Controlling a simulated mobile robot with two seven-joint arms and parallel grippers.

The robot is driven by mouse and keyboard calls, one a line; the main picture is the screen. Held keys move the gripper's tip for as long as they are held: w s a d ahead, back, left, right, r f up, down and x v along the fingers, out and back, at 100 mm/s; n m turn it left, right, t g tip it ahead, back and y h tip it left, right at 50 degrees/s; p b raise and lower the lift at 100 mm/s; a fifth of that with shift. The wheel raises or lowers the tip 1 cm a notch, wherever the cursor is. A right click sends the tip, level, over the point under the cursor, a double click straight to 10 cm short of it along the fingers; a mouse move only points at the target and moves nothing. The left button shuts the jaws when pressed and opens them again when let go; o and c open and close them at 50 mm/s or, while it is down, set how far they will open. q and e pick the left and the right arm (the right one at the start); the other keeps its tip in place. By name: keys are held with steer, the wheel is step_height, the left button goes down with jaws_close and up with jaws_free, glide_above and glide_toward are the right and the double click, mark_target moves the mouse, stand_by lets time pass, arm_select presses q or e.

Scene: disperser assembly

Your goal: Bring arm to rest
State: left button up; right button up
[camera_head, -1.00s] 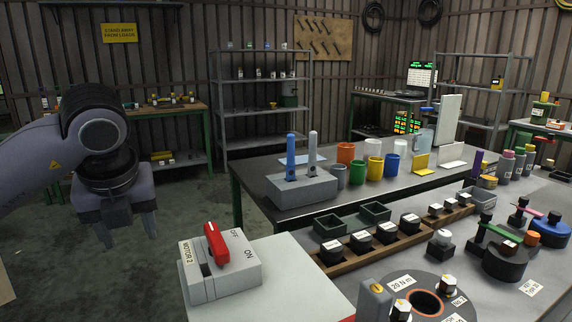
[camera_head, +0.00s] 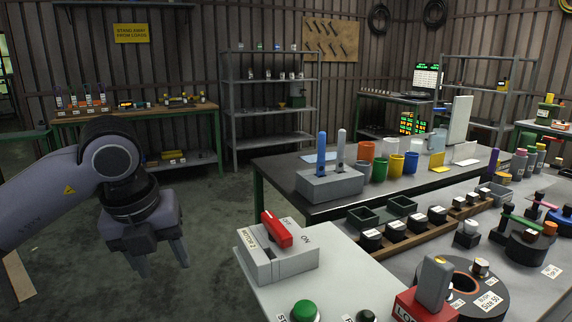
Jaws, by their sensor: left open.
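My left gripper (camera_head: 160,262) hangs in the air at the left, fingers pointing down. It is open, with nothing between its fingers. It is clear of the motor switch box (camera_head: 277,262), which stands to its right on a pale bench top and has a red lever. My left arm comes in from the left edge, bent at the wrist. My right gripper is not in view.
A green button (camera_head: 304,312) and a red lockout block (camera_head: 422,308) sit at the front of the bench (camera_head: 352,272). A dark table (camera_head: 290,192) with coloured cups stands behind. Open concrete floor (camera_head: 205,215) lies around the left gripper.

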arm_select(q)
steer(key=s+d+f+m+g+h, duration=0.2)
steer(key=s+d+f+h, duration=0.15)
steer(key=d, duration=0.35)
steer(key=s+d+f+m+g+h, duration=0.2)
steer(key=s+d+g+h, duration=0.1)
steer(key=d+h, duration=0.3)
steer(key=s+d+r+n+h+p, duration=0.2)
steer(key=s+d+r+n+h, duration=0.25)
steer(key=h, duration=0.55)
steer(key=w+a+f+n+t+y+p, duration=0.1)
steer(key=w+a+f+n+t+y, duration=0.35)
steer(key=n+t, duration=0.6)
steer(key=w+a+f+n+t+y+p, duration=0.1)
steer(key=w+a+f+n+t+y, duration=0.35)
steer(key=n+t, duration=0.6)
steer(key=s+a+f+n+g+y, duration=0.4)
steer(key=s+f, duration=0.4)
steer(key=f, duration=0.3)
steer(key=s+a+f+n+g+y, duration=0.4)
steer(key=s+f, duration=0.4)
steer(key=f, duration=0.3)
steer(key=shift+a+f+n+g+y, duration=0.35)
steer(key=shift+a+y, duration=0.1)
steer(key=shift+a, duration=0.45)
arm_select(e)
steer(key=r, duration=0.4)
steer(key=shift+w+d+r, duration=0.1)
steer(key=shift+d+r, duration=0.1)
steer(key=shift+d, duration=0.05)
